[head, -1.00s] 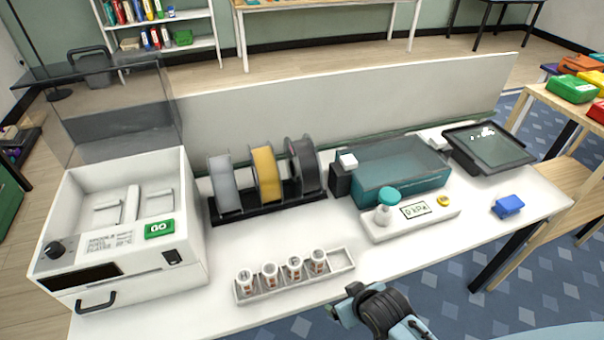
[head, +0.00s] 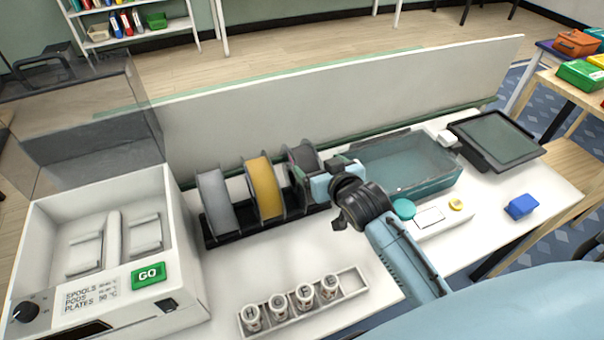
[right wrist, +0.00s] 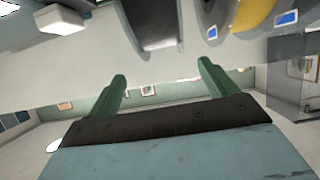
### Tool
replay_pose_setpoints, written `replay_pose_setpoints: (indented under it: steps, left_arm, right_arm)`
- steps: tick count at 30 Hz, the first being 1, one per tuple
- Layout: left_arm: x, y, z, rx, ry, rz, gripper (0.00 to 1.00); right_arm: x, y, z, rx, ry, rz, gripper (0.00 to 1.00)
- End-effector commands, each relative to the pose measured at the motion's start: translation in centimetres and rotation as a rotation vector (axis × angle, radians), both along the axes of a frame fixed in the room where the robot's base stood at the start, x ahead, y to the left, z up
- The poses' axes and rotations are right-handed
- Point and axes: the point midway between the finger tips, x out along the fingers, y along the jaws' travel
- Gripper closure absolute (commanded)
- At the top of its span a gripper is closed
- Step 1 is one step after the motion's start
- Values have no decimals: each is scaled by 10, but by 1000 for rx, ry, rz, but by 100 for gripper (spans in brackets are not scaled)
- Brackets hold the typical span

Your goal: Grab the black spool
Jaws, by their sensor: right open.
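The black spool (head: 303,157) stands upright at the right end of a black rack (head: 230,238), beside a yellow spool (head: 264,187) and a grey spool (head: 216,201). My right gripper (head: 313,183) is at the black spool's right side and hides part of it in the head view. In the right wrist view the two green fingers (right wrist: 163,78) are apart and empty, with the black spool (right wrist: 152,22) just beyond their tips, between their lines. I cannot tell whether a finger touches it. My left gripper is not in view.
A teal bin (head: 410,165) stands right of the rack, close to my right wrist. A white heater box (head: 110,250) stands at the left. A tray (head: 345,293) with several labelled pods is in front. A low partition (head: 330,92) runs behind.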

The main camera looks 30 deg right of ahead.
Motion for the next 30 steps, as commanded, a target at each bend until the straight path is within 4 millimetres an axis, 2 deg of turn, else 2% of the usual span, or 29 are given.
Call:
replay_pose_setpoints:
  steps: [2,5,11,15,21,30]
  left_arm:
    - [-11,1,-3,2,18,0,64]
    - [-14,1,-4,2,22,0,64]
    - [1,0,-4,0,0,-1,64]
    - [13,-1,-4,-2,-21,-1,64]
    - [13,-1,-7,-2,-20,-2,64]
    - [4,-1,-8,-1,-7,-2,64]
  right_arm:
    - [13,-1,-5,0,-1,0,15]
    - [24,-1,-9,0,-1,0,15]
    - [34,-1,-14,0,0,0,15]
    - [52,0,-20,0,0,0,15]
    - [73,0,-29,1,1,1,15]
    - [77,0,-31,0,2,0,15]
